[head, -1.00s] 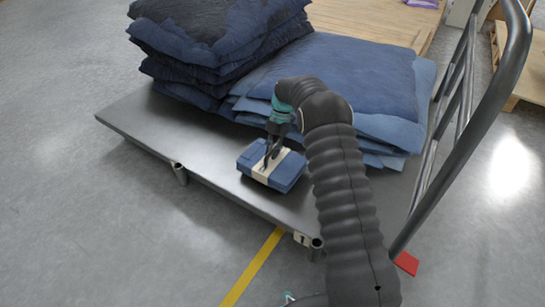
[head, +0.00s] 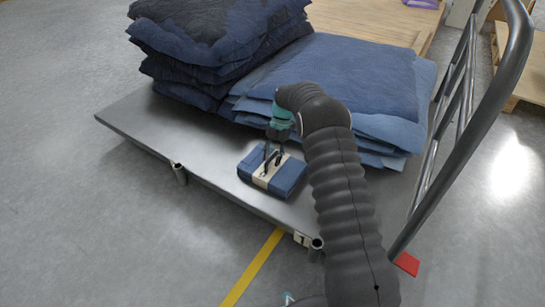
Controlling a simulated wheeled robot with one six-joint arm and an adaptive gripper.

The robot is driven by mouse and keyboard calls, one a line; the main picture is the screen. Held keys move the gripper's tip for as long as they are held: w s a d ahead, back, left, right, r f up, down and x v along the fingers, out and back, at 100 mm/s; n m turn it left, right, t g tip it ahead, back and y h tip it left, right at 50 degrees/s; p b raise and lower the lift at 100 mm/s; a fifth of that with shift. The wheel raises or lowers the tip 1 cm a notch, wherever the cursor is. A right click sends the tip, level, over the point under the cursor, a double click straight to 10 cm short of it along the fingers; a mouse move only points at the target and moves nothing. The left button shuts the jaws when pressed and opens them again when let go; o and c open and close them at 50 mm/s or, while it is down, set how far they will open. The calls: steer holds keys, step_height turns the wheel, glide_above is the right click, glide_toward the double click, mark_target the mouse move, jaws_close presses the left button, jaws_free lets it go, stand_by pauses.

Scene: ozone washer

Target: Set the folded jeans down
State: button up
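The folded jeans (head: 288,178) are a flat blue bundle with a pale band around the middle. They lie on the bare grey deck of the platform cart (head: 215,165), near its front edge. My gripper (head: 271,168) is just above the bundle at the band, pointing down. Its two dark fingers show apart, so it looks open. Whether the fingertips still touch the band cannot be told.
A tall stack of dark blue denim (head: 215,50) and a lower stack of lighter denim (head: 350,75) fill the cart's back. The cart's grey handle (head: 465,140) rises at right. Bare deck lies left of the jeans.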

steer(key=p+v, duration=0.2)
steer(key=v, duration=1)
steer(key=s+d+r+m+t+h, duration=0.1)
steer(key=s+d+r+m+t, duration=0.15)
steer(key=s+r+m, duration=0.75)
steer(key=s+d+r+m+t, duration=0.2)
steer(key=s+d+r+m, duration=0.2)
steer(key=s+r, duration=0.7)
steer(key=s+d+m+t, duration=0.2)
steer(key=s+m, duration=0.5)
steer(key=s, duration=0.5)
steer(key=s+d+m+t+h, duration=0.1)
steer(key=s+d+m+t, duration=0.2)
steer(key=s+m, duration=0.5)
steer(key=s, duration=0.5)
steer(key=shift+d+h, duration=0.15)
steer(key=shift+h, duration=0.15)
